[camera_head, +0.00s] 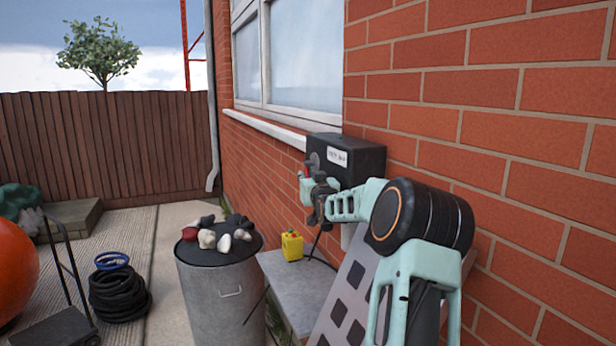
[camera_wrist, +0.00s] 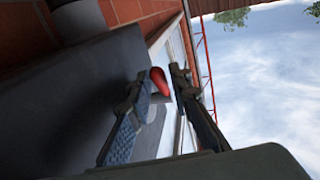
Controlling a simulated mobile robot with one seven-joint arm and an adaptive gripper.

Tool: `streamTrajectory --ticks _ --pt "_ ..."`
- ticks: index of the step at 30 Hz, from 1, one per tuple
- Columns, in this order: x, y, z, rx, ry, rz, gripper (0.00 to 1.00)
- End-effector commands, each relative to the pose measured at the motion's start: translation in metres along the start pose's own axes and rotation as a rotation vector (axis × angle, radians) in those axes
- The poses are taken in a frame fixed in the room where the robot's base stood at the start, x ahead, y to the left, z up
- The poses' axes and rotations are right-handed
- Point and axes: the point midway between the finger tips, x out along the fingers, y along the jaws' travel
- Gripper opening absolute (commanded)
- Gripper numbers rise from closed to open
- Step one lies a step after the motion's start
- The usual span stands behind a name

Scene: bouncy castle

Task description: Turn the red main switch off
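The red main switch (camera_wrist: 160,82) is a small rounded red handle. In the wrist view it shows between my two fingertips, with a gap to the right finger. I cannot tell whether the left finger touches it. The switch belongs to a dark box (camera_head: 358,158) with a white label, fixed to the brick wall. In the head view a small bit of red (camera_head: 307,175) shows beside my gripper (camera_head: 314,192), which is at the box's left face and hides most of the switch. My gripper is open in the wrist view.
A grey metal bin (camera_head: 226,292) with stones on its lid stands left of the arm. A yellow can (camera_head: 292,246) sits on a grey slab (camera_head: 309,279) below the box. The brick wall (camera_head: 470,110) runs close along the right.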

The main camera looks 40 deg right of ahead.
Motion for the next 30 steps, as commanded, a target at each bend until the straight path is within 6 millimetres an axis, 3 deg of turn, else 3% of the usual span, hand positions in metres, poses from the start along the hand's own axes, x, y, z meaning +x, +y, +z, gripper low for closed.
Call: streamTrajectory --ticks 8,14,30 --pt "0.001 0.0001 0.0006 0.0 0.0 0.0 0.19" --pt "0.0009 0.0 0.0005 0.0 0.0 0.0 0.0" --pt "0.0048 -0.0006 0.0091 0.018 0.092 -0.001 0.0"
